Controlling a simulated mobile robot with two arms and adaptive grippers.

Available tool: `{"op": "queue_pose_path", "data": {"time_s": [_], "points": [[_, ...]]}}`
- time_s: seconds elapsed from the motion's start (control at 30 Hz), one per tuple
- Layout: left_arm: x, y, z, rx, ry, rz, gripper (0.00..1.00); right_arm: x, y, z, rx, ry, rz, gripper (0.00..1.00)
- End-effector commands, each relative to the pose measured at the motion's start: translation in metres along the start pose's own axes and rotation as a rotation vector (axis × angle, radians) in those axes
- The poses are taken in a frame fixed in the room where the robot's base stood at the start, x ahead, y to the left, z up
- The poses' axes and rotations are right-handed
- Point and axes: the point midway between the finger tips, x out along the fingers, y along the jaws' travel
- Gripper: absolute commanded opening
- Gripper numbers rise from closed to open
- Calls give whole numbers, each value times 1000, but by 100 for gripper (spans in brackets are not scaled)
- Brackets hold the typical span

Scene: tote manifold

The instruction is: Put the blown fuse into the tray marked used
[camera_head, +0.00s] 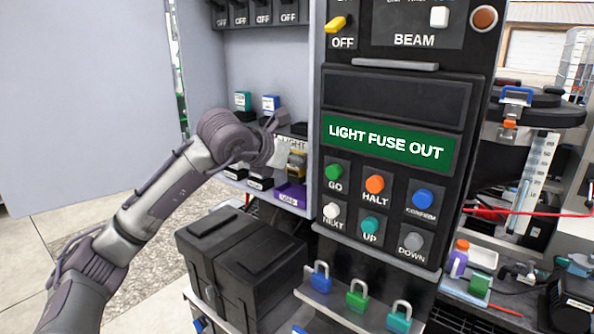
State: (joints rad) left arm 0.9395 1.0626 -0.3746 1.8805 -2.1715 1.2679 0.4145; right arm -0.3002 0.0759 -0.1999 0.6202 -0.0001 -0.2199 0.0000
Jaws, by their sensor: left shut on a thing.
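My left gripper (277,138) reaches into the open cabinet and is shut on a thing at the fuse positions. Its wrist and fingers hide most of what it holds, so I cannot make out the fuse itself. A purple tray (291,191) stands on the cabinet's lower shelf, below and slightly right of the gripper. Its small white label is hard to read. A yellow and dark piece (297,165) shows just above the tray. My right gripper is not in view.
A teal fuse-like block (243,100) and a blue one (271,103) sit above the gripper. The control panel (388,149), reading LIGHT FUSE OUT, stands close on the right. Padlocks (357,295) sit on a ledge.

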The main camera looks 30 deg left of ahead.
Motion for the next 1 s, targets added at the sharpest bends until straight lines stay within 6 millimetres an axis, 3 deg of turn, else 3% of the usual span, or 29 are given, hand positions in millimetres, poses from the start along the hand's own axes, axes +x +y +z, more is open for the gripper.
{"op": "queue_pose_path", "data": {"time_s": [0.23,0.33,0.77,0.8,0.93,1.0], "points": [[13,0,-26,2,5,0,6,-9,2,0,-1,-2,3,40],[18,0,-27,0,2,0,6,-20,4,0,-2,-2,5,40],[23,0,-34,0,-1,-1,6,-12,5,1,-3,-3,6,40],[22,0,-33,0,-1,-1,45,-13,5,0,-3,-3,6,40],[22,0,-32,0,0,-1,65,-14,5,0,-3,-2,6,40],[22,0,-32,0,0,-1,65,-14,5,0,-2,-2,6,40]]}}
